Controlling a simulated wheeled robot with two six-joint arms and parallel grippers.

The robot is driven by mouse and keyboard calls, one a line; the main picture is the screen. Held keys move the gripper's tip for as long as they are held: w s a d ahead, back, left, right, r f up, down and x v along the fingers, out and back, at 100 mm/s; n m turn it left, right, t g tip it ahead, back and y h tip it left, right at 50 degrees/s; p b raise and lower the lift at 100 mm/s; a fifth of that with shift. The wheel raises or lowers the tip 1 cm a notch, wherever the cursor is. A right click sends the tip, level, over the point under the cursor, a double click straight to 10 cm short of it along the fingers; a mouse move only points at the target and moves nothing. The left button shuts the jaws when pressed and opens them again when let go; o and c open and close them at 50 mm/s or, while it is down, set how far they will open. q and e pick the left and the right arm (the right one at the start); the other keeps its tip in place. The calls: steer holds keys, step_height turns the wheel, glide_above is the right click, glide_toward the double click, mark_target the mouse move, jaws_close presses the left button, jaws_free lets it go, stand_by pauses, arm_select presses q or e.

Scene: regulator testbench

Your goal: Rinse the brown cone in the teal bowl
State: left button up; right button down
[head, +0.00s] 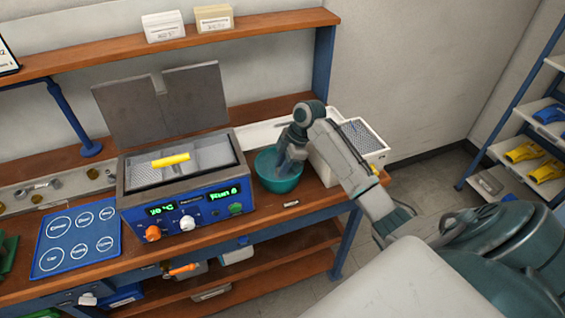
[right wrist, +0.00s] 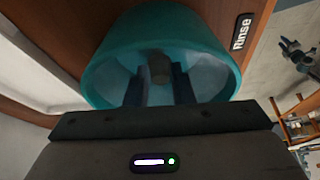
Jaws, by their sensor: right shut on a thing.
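The teal bowl (head: 268,180) stands on the wooden bench, right of the blue-fronted machine. It fills the upper middle of the right wrist view (right wrist: 110,62). My right gripper (head: 285,170) reaches down into the bowl from above. In the right wrist view its two fingers (right wrist: 159,80) are inside the bowl's rim, shut on a small dark brownish-grey piece (right wrist: 159,66), which looks like the cone. The piece is inside the bowl; whether it touches the bottom I cannot tell. In the head view the gripper hides the piece. My left gripper is not in view.
The machine (head: 185,180) with raised lids and a yellow handle stands close left of the bowl. A white basket (head: 358,145) stands close right. A "Rinse" label (right wrist: 241,32) lies by the bowl. A blue mat (head: 76,240) with marked circles lies at the left.

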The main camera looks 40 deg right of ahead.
steer(key=shift+r+p, duration=0.4)
steer(key=shift+p, duration=0.25)
stand_by(0.6)
steer(key=shift+f, duration=0.45)
steer(key=shift+r+p, duration=0.45)
steer(key=shift+p, duration=0.1)
stand_by(0.3)
steer(key=shift+f, duration=0.45)
steer(key=shift+r, duration=0.1)
stand_by(0.6)
step_height(320, 180, up, 6)
steer(key=p, duration=0.5)
steer(key=shift+r+p, duration=0.7)
steer(key=shift+p, duration=0.25)
